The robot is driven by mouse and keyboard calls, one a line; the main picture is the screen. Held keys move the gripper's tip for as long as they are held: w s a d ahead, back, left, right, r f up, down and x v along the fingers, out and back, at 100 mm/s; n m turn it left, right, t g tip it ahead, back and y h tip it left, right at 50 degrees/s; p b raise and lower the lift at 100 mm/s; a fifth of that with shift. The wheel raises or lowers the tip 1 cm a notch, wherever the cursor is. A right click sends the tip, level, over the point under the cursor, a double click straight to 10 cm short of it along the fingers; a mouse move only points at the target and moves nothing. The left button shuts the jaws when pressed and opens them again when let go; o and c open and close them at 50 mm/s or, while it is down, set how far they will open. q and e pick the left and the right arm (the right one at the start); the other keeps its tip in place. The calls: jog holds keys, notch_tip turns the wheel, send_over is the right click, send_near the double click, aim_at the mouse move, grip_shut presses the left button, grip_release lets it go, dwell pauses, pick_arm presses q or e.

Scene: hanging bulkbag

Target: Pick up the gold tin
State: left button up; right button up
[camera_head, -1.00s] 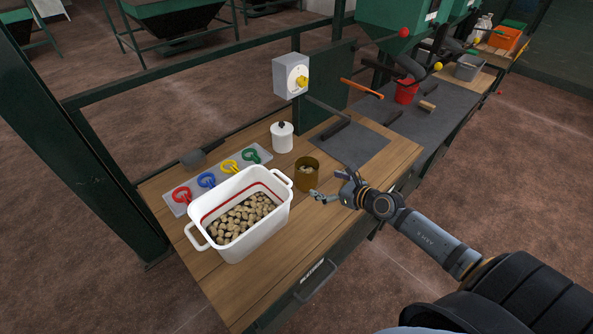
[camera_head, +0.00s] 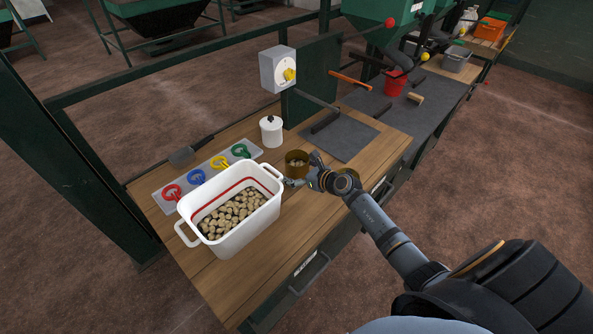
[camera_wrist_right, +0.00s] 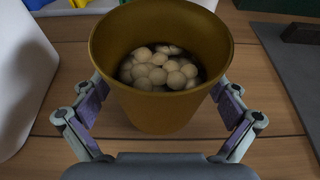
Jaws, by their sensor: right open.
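The gold tin (camera_head: 296,164) stands upright on the wooden table, between the white tub and the grey mat. In the right wrist view the tin (camera_wrist_right: 163,113) is large and close, with several pale round pellets inside. My right gripper (camera_head: 302,178) is at the tin's near side. In the right wrist view its open fingers (camera_wrist_right: 160,112) stand on either side of the tin, close to its wall; contact cannot be told. The fingertips are partly hidden behind the tin. My left gripper is not in view.
A white tub (camera_head: 237,243) of pale pellets stands left of the tin. A white lidded jar (camera_head: 271,131) is behind it. A tray (camera_head: 160,200) with coloured rings lies at the back left. The grey mat (camera_head: 345,140) is to the right.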

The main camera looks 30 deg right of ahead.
jog(key=shift+s+d+r, duration=0.1)
jog(key=shift+s, duration=0.05)
jog(key=shift+c, duration=1.5)
jog(key=c, duration=1.4)
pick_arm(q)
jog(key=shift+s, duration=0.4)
pick_arm(e)
jog(key=shift+r, duration=0.1)
jog(key=shift+r, duration=0.6)
pick_arm(q)
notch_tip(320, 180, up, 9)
jog(key=p, duration=0.8)
jog(key=shift+p, duration=0.4)
pick_arm(e)
jog(key=s+d+r, duration=0.1)
jog(key=s+r, duration=0.3)
jog(key=s+d+r, duration=0.1)
jog(key=s+r, duration=0.2)
jog(key=s, duration=0.2)
jog(key=s+d+r, duration=0.1)
jog(key=s+r, duration=0.3)
jog(key=shift+s+d+r, duration=0.2)
jog(key=shift+s+r, duration=0.05)
jog(key=shift+r, duration=0.05)
